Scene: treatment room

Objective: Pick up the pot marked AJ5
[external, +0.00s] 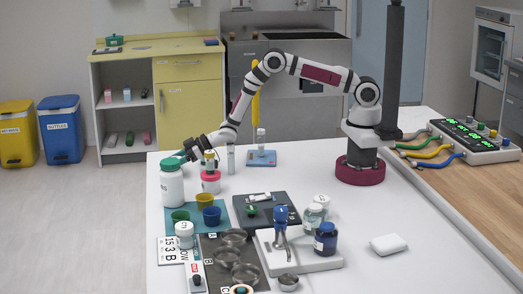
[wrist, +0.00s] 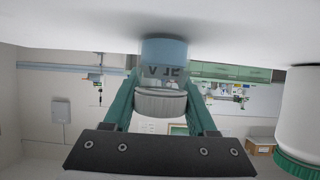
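A small clear pot (wrist: 162,72) with a bluish end and a grey lid (wrist: 160,102) shows in the wrist view, which is upside down. Dark letters on it look like part of AJ5, but I cannot read them all. My gripper (wrist: 161,80) has its teal fingers on either side of this pot. I cannot tell whether they touch it. In the external view my gripper (external: 183,155) is low over the table's far left corner, behind a large white jar (external: 172,188), which seems to hide the pot.
The white jar also stands close beside my gripper in the wrist view (wrist: 300,105). A red-lidded pot (external: 210,186) and a clear vial (external: 231,160) stand to the right. Cups, dishes and bottles crowd the front; the table's left edge is near.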

